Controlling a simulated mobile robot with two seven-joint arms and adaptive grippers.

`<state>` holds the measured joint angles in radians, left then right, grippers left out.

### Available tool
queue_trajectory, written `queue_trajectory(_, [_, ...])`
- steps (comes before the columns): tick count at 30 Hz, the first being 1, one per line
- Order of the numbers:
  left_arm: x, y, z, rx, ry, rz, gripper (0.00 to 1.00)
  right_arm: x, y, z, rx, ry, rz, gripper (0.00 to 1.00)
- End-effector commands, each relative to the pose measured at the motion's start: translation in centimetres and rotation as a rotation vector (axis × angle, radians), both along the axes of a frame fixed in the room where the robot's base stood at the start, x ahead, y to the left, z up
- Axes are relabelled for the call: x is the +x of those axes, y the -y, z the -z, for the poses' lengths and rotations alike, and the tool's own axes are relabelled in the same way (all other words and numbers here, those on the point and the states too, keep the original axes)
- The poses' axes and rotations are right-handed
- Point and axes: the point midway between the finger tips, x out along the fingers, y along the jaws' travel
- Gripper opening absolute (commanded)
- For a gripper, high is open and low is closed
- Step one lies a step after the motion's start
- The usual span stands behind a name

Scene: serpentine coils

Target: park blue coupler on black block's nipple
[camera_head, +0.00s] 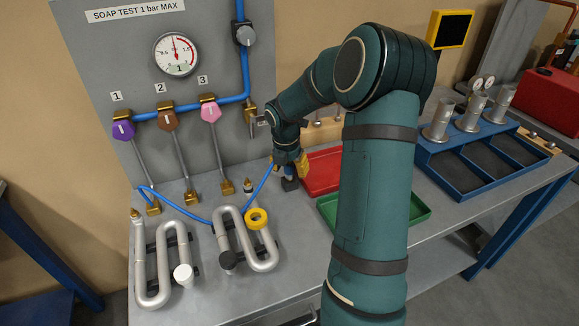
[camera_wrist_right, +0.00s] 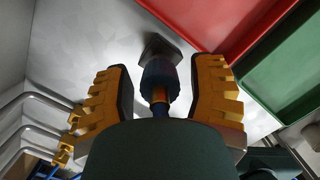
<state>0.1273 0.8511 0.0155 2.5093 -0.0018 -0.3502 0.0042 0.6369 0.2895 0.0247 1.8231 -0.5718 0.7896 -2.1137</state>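The blue coupler (camera_wrist_right: 158,76) stands upright on the black block (camera_wrist_right: 161,47) in the right wrist view; the nipple is hidden beneath it. The black block also shows in the head view (camera_head: 290,185), on the bench just below my right gripper (camera_head: 290,164). The right gripper's yellow fingers (camera_wrist_right: 163,72) are open on both sides of the coupler, with a visible gap at each side. A blue hose (camera_head: 262,187) runs from the coupler down to the left. My left gripper is not in view.
A red tray (camera_head: 322,172) lies right beside the block, and a green tray (camera_head: 420,208) is partly behind my arm. Two serpentine coils (camera_head: 152,285) and a yellow ring (camera_head: 256,218) are at the left front. The valve panel (camera_head: 112,62) stands behind.

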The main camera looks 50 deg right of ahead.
Motion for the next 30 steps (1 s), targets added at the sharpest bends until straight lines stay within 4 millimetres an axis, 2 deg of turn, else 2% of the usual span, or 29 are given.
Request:
queue_trajectory(11, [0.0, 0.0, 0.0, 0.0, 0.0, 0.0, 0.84, 0.0, 0.0, -0.7, -0.002, 0.002, 0.001, 0.55])
queue_trajectory(14, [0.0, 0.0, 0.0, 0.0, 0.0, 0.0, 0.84, 0.0, -0.2, -2.0, -0.003, 0.004, 0.0, 0.55])
queue_trajectory(24, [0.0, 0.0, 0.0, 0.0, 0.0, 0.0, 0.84, -0.1, -1.3, -8.7, -0.003, 0.005, 0.0, 0.55])
queue_trajectory(30, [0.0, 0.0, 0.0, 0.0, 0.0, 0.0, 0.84, -0.2, -1.7, -11.2, -0.002, 0.002, 0.0, 0.55])
